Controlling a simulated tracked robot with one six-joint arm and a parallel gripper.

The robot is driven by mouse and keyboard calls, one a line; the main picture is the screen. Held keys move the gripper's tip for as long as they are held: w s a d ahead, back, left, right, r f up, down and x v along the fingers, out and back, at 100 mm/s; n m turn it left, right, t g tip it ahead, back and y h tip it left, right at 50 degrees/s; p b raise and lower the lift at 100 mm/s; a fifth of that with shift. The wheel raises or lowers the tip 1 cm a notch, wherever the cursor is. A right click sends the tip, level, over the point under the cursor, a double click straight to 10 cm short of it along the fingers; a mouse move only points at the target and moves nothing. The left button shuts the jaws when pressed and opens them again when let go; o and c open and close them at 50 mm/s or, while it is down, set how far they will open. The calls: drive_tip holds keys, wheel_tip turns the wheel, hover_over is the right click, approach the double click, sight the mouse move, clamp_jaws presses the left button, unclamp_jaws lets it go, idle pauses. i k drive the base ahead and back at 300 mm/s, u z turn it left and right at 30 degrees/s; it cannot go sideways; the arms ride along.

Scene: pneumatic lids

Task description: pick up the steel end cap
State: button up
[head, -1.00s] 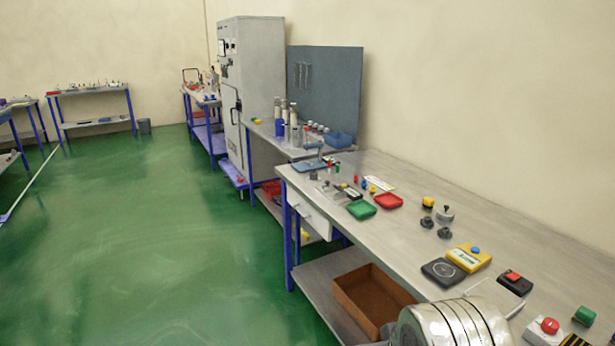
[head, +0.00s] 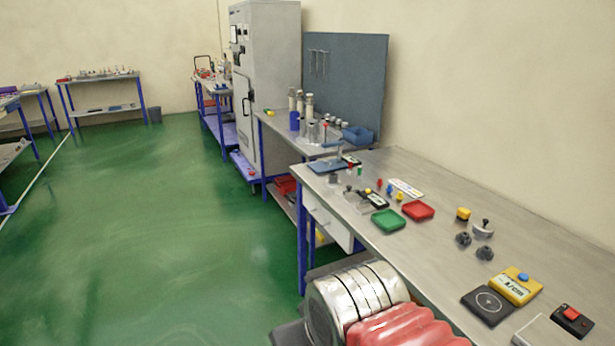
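I cannot tell for sure which thing is the steel end cap. Several small grey, round-topped pieces (head: 340,123) sit on the second bench beside a blue bin (head: 358,136), too small to make out well. On the near bench a silver disc with a dark knob (head: 482,230) stands by two dark grey knobs (head: 484,253). My gripper is not in view. A shiny ribbed cylinder with a red bellows at the bottom, likely part of my arm, hides some of the near bench's lower shelf.
The near bench (head: 545,240) holds a green tray (head: 387,220), a red tray (head: 418,210), a yellow box (head: 517,287) and a black pad (head: 488,305). Behind it stand a tall grey cabinet (head: 275,80) and a blue-grey panel (head: 345,75). The green floor (head: 160,230) at left is open.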

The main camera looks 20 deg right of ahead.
sight(332, 178)
drive_tip(key=u, duration=0.25)
drive_tip(key=i, duration=2.1)
drive_tip(key=z, duration=0.9)
drive_tip(key=i, duration=1)
drive_tip(key=z, duration=0.55)
